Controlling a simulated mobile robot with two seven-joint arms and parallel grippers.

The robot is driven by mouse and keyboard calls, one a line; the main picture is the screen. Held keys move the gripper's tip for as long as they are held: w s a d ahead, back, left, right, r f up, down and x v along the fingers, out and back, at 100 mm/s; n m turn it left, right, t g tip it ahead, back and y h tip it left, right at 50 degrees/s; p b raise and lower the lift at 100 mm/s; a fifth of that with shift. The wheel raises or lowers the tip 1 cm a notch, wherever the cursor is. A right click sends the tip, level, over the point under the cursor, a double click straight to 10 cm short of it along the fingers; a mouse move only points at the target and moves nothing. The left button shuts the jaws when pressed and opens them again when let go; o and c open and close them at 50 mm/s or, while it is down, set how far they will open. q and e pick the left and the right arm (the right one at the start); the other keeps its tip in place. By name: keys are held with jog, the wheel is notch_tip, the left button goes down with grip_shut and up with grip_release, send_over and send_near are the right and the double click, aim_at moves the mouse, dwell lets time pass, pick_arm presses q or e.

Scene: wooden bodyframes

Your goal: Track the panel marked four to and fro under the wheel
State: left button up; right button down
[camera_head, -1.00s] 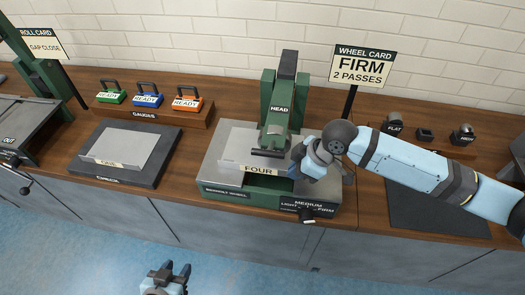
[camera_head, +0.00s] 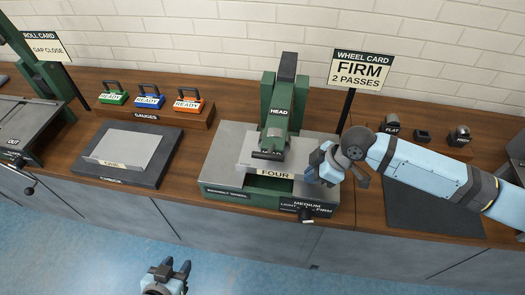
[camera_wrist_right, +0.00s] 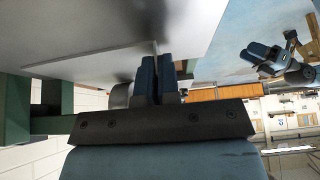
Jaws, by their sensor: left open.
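The panel marked four (camera_head: 249,160) is a light metal sheet with a "FOUR" label on its front edge. It lies in the green wheel machine (camera_head: 245,189), under the head (camera_head: 278,112). My right gripper (camera_head: 314,168) is at the panel's right edge. In the right wrist view the panel (camera_wrist_right: 100,45) runs in between the closed fingers (camera_wrist_right: 156,78), which grip its edge. The wheel contact under the head is hard to make out. My left gripper (camera_head: 170,270) is open and empty, low in front of the bench.
A wheel card (camera_head: 362,69) reads "FIRM 2 PASSES". A panel labelled one (camera_head: 125,148) lies on a dark plate to the left. Gauges (camera_head: 148,96) stand behind it. Small wheels (camera_head: 424,135) sit on the right. A handle (camera_head: 305,214) juts from the machine's front.

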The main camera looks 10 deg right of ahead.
jog(key=shift+s+d+p, duration=0.15)
jog(key=shift+d+p, duration=0.1)
jog(key=shift+d, duration=0.35)
jog(key=shift+s+d+p, duration=0.15)
jog(key=shift+d+p, duration=0.05)
jog(key=shift+d, duration=0.35)
jog(key=shift+a, duration=0.15)
jog(key=shift+w+a+p, duration=0.3)
jog(key=shift+a+p, duration=0.05)
jog(key=shift+a, duration=0.7)
jog(key=shift+w+a+p, duration=0.35)
jog(key=shift+a, duration=0.7)
jog(key=shift+w+a+p, duration=0.3)
jog(key=shift+a+p, duration=0.05)
jog(key=shift+a, duration=0.7)
jog(key=c, duration=0.7)
grip_release()
jog(key=shift+d, duration=0.15)
jog(key=shift+s+d+p, duration=0.25)
jog(key=shift+d+p, duration=0.1)
jog(key=shift+d, duration=0.4)
jog(key=shift+s+d+p, duration=0.2)
jog(key=shift+d+p, duration=0.1)
jog(key=shift+d, duration=0.5)
jog(key=shift+s+d+p, duration=0.25)
jog(key=shift+d+p, duration=0.1)
jog(key=shift+d, duration=0.4)
